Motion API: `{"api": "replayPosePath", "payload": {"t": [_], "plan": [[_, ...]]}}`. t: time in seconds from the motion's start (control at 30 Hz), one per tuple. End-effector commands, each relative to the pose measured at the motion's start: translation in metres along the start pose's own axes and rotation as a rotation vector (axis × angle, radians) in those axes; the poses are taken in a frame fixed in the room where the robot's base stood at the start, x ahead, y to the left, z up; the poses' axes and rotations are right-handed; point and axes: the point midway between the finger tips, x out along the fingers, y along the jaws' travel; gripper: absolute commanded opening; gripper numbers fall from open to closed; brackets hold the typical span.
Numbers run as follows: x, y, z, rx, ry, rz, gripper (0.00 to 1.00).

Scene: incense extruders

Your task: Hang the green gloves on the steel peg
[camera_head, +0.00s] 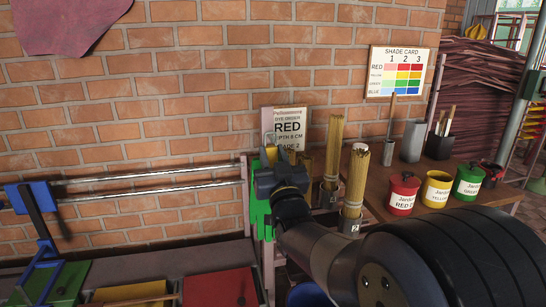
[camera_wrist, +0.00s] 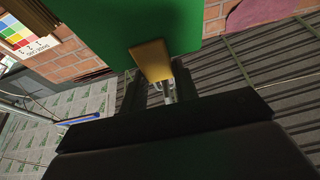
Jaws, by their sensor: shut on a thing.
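The green gloves (camera_head: 258,212) hang below my gripper (camera_head: 268,165) in front of the brick wall, partly hidden by it. My gripper is shut on them. In the wrist view a broad green surface (camera_wrist: 135,25), which looks like the gloves, fills the upper middle, with a tan block (camera_wrist: 151,60) against it. A small shiny metal piece (camera_wrist: 170,92) shows just below the block; I cannot tell whether it is the steel peg. I cannot make out the peg in the head view, and whether the gloves touch it is hidden.
Two steel rails (camera_head: 150,179) run along the wall at left, with a blue bracket (camera_head: 30,198). A red dye sign (camera_head: 289,128) is behind my gripper. Bundles of sticks (camera_head: 356,180) stand to its right. A table holds red (camera_head: 403,195), yellow (camera_head: 436,190) and green (camera_head: 468,182) pots.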

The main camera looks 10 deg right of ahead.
Motion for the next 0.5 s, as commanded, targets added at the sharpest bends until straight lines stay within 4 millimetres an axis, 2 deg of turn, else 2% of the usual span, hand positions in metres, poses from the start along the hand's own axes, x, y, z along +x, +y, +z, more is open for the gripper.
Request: {"api": "replayPosePath", "payload": {"t": [0.27, 0.3, 0.5], "plan": [[0.0001, 0.0000, -0.0003, 0.000, 0.001, 0.000, 0.04], [0.0001, 0.0000, -0.0003, 0.000, 0.001, 0.000, 0.29], [0.0000, 0.0000, -0.0002, 0.000, 0.001, 0.000, 0.46]]}}
